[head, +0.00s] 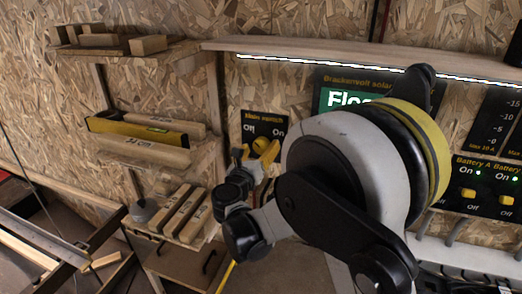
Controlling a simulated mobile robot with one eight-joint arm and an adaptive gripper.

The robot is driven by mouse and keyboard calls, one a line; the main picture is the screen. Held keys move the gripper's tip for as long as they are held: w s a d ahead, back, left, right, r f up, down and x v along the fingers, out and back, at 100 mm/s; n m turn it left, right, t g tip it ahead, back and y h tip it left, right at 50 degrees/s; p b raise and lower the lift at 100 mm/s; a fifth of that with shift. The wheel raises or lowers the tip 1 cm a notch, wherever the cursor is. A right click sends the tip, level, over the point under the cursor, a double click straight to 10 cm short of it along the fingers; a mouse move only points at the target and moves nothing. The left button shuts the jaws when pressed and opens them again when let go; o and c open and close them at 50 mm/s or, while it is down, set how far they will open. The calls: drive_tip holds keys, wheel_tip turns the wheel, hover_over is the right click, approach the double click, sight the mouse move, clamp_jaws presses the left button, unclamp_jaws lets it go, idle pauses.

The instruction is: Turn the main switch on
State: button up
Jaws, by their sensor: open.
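The main switch panel (250,124) is a black plate on the chipboard wall, labelled "Main switch" with "Off" on the left and "On" on the right. Its yellow knob (261,145) shows at the plate's lower middle, partly hidden by my gripper. My gripper (256,154) has yellow fingers and is right in front of the knob, one finger to each side in the picture. It is open. I cannot tell whether the fingers touch the knob, or which way the knob points.
My arm hides much of the display panel (336,97). Battery switches (467,193) sit at the right with green lights. Wooden shelves with blocks and a yellow level (136,127) stand at the left. A wooden ledge (300,47) with a light strip runs above.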

drive_tip(key=shift+w+d, duration=0.2)
drive_tip(key=shift+w, duration=0.2)
drive_tip(key=c, duration=1.2)
drive_tip(key=shift+m, duration=0.4)
drive_tip(key=m, duration=0.8)
drive_tip(key=shift+s+m+b, duration=0.1)
drive_tip(key=shift+m+b, duration=0.2)
drive_tip(key=shift+b, duration=0.1)
drive_tip(key=m, duration=0.4)
drive_tip(key=shift+d+m, duration=0.1)
drive_tip(key=shift+m, duration=0.3)
drive_tip(key=shift+m+h, duration=0.3)
drive_tip(key=shift+m, duration=1.7)
drive_tip(key=shift+f, duration=0.1)
